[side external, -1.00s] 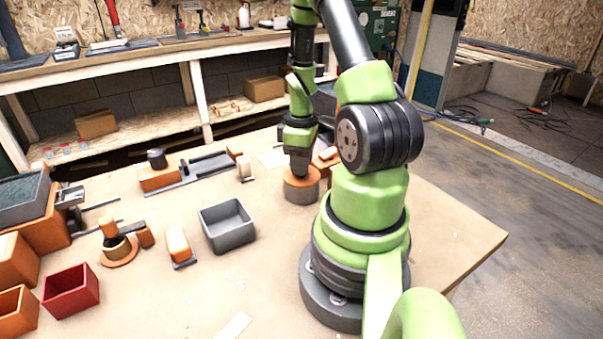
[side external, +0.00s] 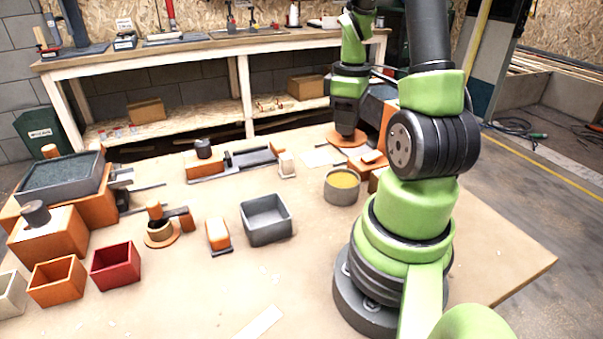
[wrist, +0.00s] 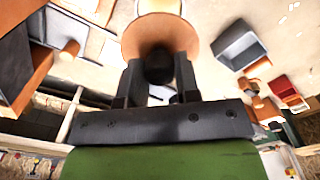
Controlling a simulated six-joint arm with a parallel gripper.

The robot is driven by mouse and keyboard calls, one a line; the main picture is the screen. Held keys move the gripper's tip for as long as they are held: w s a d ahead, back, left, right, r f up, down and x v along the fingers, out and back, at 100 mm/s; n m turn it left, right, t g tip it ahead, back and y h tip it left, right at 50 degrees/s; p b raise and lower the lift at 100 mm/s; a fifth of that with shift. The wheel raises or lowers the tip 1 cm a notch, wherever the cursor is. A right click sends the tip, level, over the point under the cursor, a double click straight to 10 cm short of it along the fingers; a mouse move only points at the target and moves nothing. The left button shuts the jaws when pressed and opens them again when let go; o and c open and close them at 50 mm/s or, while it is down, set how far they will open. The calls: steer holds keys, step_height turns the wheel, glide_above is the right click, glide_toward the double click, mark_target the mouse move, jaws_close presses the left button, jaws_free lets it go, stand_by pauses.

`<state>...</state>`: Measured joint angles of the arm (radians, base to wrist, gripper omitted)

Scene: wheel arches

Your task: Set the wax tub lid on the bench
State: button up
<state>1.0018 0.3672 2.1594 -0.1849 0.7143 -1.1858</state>
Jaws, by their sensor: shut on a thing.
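The wax tub (side external: 341,193) is a grey round pot standing uncovered on the bench, with yellow wax inside. The lid (side external: 349,141) is a flat orange-brown disc with a dark knob. My gripper (side external: 346,133) is shut on the lid's knob, behind the tub and apart from it. In the wrist view the lid (wrist: 145,38) fills the top middle, with the knob between my fingers (wrist: 160,75). The tub's rim (wrist: 160,5) shows just beyond the lid. I cannot tell whether the lid touches the bench.
Orange blocks (side external: 372,157) stand right of the lid, and a white sheet (side external: 320,157) lies to its left. A grey open bin (side external: 266,221) stands left of the tub. The bench (side external: 300,290) is mostly clear at the front.

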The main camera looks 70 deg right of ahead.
steer(key=w+a+f, duration=0.2)
steer(key=w+a, duration=0.1)
steer(key=w, duration=0.5)
steer(key=w+a+f, duration=0.2)
steer(key=w+a, duration=0.1)
steer(key=w, duration=0.6)
steer(key=f, duration=0.3)
steer(key=a+f, duration=0.1)
steer(key=f, duration=0.1)
steer(key=shift+w+f, duration=0.25)
steer(key=shift+f, duration=2.25)
steer(key=o, duration=0.9)
steer(key=shift+f, duration=0.1)
